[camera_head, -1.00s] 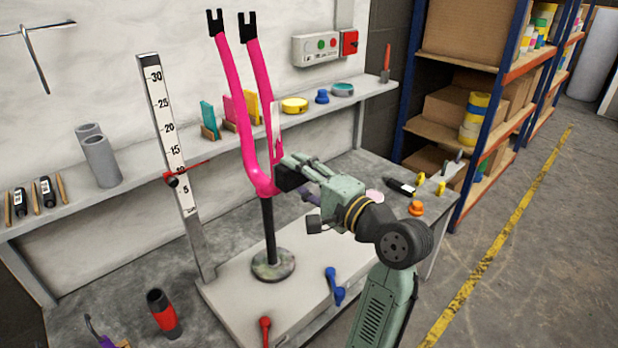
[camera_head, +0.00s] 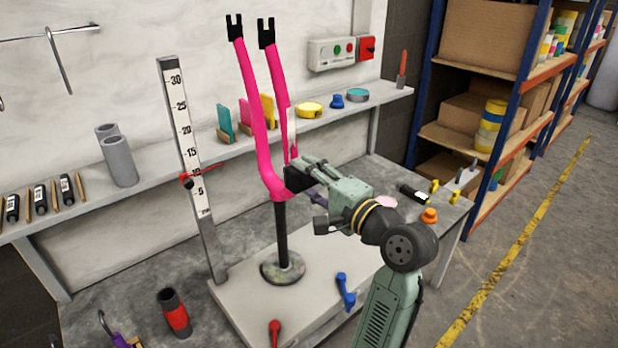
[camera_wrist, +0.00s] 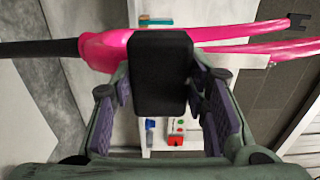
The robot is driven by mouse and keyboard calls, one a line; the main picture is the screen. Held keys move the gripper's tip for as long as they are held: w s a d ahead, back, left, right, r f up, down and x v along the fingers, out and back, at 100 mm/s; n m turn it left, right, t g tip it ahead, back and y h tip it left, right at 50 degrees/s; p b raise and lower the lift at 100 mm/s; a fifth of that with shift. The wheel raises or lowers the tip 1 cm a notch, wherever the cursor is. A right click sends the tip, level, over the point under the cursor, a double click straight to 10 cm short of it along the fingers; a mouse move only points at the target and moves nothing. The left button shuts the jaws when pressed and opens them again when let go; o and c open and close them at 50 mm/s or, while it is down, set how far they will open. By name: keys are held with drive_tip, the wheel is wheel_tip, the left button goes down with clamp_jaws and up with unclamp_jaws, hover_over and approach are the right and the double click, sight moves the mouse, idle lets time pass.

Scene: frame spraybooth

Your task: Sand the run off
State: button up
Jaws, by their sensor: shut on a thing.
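The bright pink fork (camera_head: 262,140) stands upright on a dark post with a round base (camera_head: 283,267). It has two legs with black ends, and it also shows in the wrist view (camera_wrist: 240,32). A pale strip (camera_head: 292,133) lies along its right leg. My gripper (camera_head: 312,178) is shut on a black block (camera_wrist: 160,72), which sits at the fork's lower right, where the legs join. The block (camera_head: 297,180) overlaps the fork in both views; whether it touches cannot be told. I cannot make out a run; the block hides part of the surface.
A height scale with a red pointer (camera_head: 186,140) stands left of the fork. Red (camera_head: 275,333) and blue (camera_head: 345,290) clamp handles lie on the bench front. A black and red cylinder (camera_head: 174,313) stands left. A wall shelf (camera_head: 240,148) holds several small items behind.

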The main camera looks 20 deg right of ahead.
sight(291, 131)
drive_tip(key=shift+x, duration=0.85)
wheel_tip(291, 131, up, 2)
drive_tip(key=p, duration=0.3)
drive_tip(key=shift+r, duration=0.25)
wheel_tip(291, 131, up, 12)
idle(1.3)
drive_tip(key=shift+w+a+f+b, duration=0.1)
drive_tip(key=shift+f+b, duration=0.75)
drive_tip(key=shift+f, duration=0.75)
drive_tip(key=shift+w+f+b, duration=0.1)
drive_tip(key=shift+f+b, duration=0.75)
drive_tip(key=shift+f, duration=0.75)
drive_tip(key=shift+s+f+b, duration=0.1)
drive_tip(key=shift+f+b, duration=0.8)
drive_tip(key=shift+f, duration=1.15)
drive_tip(key=shift+s+f+b, duration=0.15)
drive_tip(key=shift+f+b, duration=0.75)
drive_tip(key=shift+f, duration=1.1)
